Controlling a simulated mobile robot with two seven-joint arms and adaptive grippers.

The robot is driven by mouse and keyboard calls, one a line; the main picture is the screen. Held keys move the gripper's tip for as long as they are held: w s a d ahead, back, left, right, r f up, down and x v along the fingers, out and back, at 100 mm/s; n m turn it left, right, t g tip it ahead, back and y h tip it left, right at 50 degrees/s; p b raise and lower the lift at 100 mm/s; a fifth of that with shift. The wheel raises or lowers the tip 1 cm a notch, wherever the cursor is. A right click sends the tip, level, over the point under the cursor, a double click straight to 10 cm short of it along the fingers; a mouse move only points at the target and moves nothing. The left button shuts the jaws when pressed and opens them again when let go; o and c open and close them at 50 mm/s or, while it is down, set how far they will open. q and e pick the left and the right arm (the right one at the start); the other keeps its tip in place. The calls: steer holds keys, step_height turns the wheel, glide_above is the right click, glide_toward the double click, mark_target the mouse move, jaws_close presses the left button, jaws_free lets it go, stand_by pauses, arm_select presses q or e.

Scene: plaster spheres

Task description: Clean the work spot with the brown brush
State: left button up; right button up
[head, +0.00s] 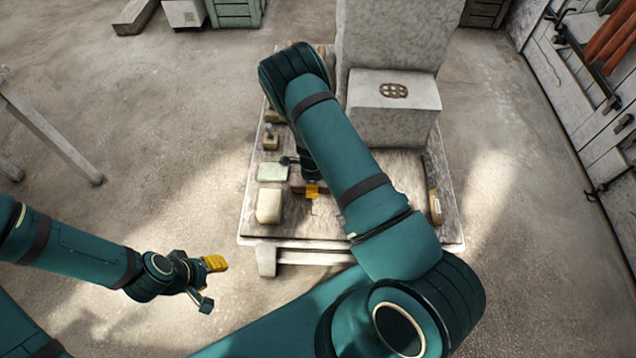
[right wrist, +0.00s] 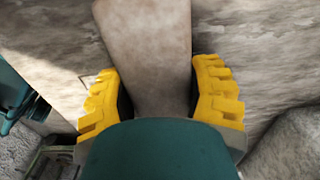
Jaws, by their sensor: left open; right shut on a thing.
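My right gripper (head: 309,188) is low over the left half of the work table (head: 340,225), partly hidden under my right arm. In the right wrist view its yellow fingers (right wrist: 160,100) are shut on a flat, pale brown piece (right wrist: 148,50), which looks like the body of the brown brush. Its bristles are hidden, and I cannot tell whether it touches the table. My left gripper (head: 210,283) is open and empty over the floor, left of the table's front.
A cream block (head: 269,206), a pale green block (head: 273,172) and a small wooden tool (head: 270,141) lie along the table's left side. A brown block (head: 435,207) lies at the right edge. A large stone block (head: 395,125) fills the back right.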

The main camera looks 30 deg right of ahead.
stand_by(0.3)
steer(key=shift+s+d+r+p, duration=0.5)
steer(key=shift+d+r, duration=0.25)
steer(key=shift+d, duration=0.15)
steer(key=shift+f, duration=0.1)
steer(key=shift+f, duration=0.1)
steer(key=shift+f+b, duration=0.6)
steer(key=shift+b, duration=0.15)
steer(key=shift+s+d+r, duration=0.1)
steer(key=shift+s+d, duration=0.25)
steer(key=shift+d, duration=0.1)
steer(key=shift+s+d, duration=0.25)
steer(key=shift+d, duration=0.25)
